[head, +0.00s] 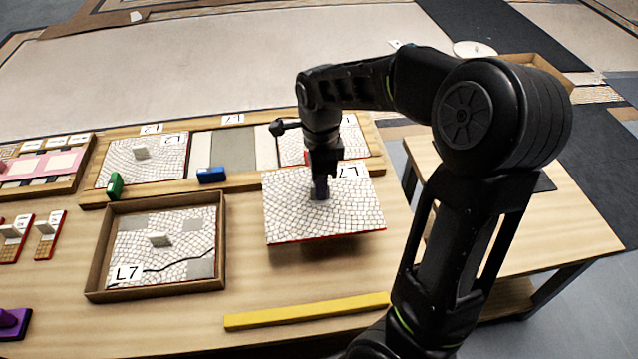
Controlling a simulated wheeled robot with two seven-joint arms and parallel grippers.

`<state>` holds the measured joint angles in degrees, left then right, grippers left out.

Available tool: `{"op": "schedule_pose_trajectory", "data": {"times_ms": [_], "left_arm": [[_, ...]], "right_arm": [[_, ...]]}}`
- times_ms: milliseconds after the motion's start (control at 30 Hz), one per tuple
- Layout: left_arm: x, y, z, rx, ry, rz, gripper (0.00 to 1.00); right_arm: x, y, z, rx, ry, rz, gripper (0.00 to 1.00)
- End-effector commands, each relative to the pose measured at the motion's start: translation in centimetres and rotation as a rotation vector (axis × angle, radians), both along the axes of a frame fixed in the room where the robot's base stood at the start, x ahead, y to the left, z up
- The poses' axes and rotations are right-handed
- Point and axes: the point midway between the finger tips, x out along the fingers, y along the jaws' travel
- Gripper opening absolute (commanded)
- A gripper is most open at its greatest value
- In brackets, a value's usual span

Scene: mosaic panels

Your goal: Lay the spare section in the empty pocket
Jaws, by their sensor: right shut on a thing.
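My right gripper (320,187) is shut on the upright grip of a white mosaic section (290,215) with a red lower edge. The section is held above the table, roughly level, and a label like L7 shows at its back right corner. The long wooden frame (385,162) lies behind it. A bare grey pocket (234,150) with pale strips beside it shows in the frame's middle. One mosaic panel (118,160) sits in the frame's left part; another (353,136) at its right is partly hidden by my gripper and the held section. My left gripper is out of view.
A brown tray (98,262) holds an L7 mosaic section with a dark crack line and grey patches. Green (115,186) and blue (211,175) blocks are at the frame's front edge. A yellow bar (305,311) lies at the front. Small red-edged pieces (48,238) lie left.

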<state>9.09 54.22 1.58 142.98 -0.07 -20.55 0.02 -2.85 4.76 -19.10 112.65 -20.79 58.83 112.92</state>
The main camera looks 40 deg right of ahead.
Motion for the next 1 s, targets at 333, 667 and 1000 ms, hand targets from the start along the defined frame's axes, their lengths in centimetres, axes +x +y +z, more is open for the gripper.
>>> {"op": "schedule_pose_trajectory", "data": {"times_ms": [333, 667, 1000], "left_arm": [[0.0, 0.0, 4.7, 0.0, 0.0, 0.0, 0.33], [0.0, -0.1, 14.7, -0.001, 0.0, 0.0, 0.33], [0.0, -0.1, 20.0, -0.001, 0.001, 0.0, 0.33]], "right_arm": [[2.1, 2.1, 2.1, -0.02, 0.005, 0.352, 0.0], [5.8, 9.3, 4.1, -0.025, 0.022, 1.323, 0.0], [6.7, 15.3, 3.6, -0.003, 0.001, 2.019, 0.0]]}}
